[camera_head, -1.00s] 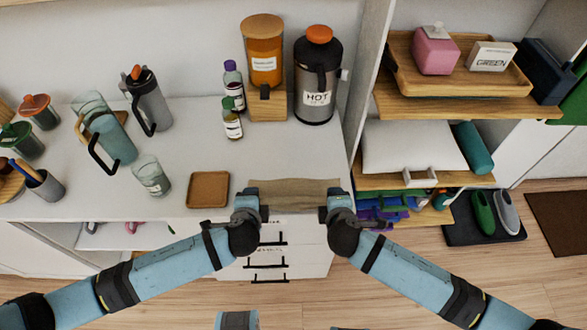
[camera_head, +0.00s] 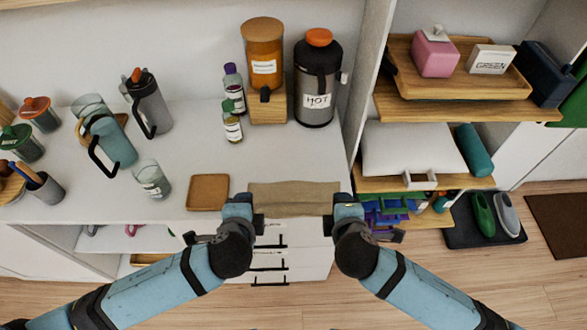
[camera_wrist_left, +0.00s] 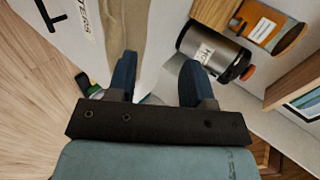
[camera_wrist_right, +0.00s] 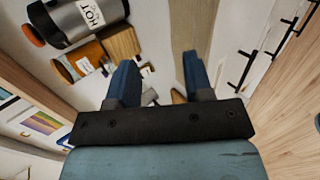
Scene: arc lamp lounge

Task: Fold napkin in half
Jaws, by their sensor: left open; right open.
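The tan napkin (camera_head: 294,198) lies on the white counter near its front edge, as a wide, narrow strip between my two grippers in the head view. Part of it shows in the left wrist view (camera_wrist_left: 128,30) and in the right wrist view (camera_wrist_right: 190,30). My left gripper (camera_head: 248,212) is open and empty at the napkin's left front corner. My right gripper (camera_head: 340,212) is open and empty at its right front corner. In the wrist views the left fingers (camera_wrist_left: 160,80) and the right fingers (camera_wrist_right: 157,75) stand apart with nothing between them.
A square brown coaster (camera_head: 208,192) lies left of the napkin, with a glass (camera_head: 151,180) beyond it. Behind stand small bottles (camera_head: 233,122), an orange dispenser (camera_head: 264,70) and a HOT flask (camera_head: 317,80). Drawers (camera_head: 290,260) are below. The counter just behind the napkin is clear.

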